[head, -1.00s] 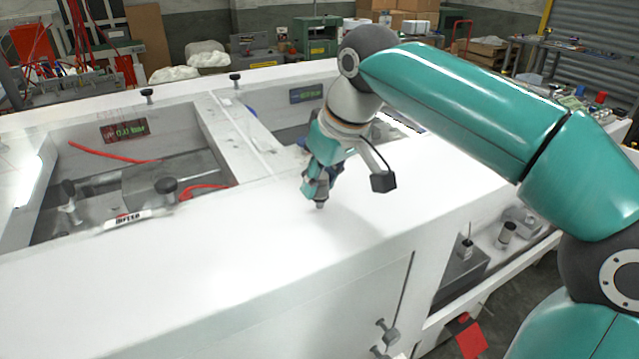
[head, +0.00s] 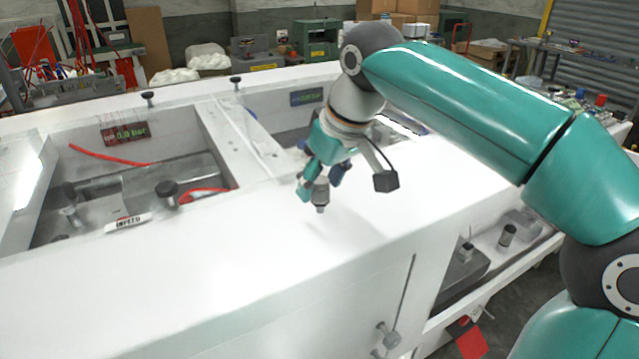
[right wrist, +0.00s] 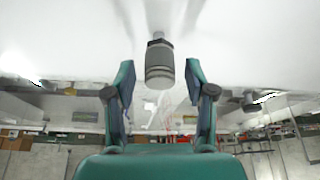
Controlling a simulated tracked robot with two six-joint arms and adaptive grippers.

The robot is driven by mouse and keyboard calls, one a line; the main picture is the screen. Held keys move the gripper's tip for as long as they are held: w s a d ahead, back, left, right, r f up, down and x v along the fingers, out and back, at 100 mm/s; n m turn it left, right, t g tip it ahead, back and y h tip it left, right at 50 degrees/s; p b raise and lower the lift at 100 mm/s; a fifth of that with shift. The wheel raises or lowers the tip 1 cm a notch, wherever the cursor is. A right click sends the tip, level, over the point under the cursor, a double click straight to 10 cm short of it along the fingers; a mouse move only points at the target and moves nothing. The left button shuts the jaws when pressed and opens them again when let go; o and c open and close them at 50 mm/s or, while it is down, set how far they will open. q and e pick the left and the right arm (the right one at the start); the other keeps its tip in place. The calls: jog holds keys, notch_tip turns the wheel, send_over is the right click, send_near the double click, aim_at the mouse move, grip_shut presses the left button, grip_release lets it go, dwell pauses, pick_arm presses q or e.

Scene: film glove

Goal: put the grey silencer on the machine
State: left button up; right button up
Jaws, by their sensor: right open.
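The grey silencer (head: 321,196) stands upright on the white top of the machine (head: 250,250), narrow end down. In the right wrist view the silencer (right wrist: 159,64) shows as a dark grey ribbed cylinder with a thin stem toward the white surface. Whether the stem is seated in a hole cannot be told. My right gripper (head: 320,182) is open around the silencer. In the right wrist view its fingers (right wrist: 159,80) stand apart on either side, with a gap to the silencer on both sides. My left gripper is not in view.
Recessed bays with red hoses (head: 110,154) and pressure displays (head: 124,133) lie behind, on the left and centre. A lower shelf (head: 520,260) with metal parts is at right. The white top in front is clear.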

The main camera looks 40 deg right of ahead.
jog(key=p+v, duration=0.2)
jog(key=v, duration=0.9)
jog(key=shift+s, duration=0.1)
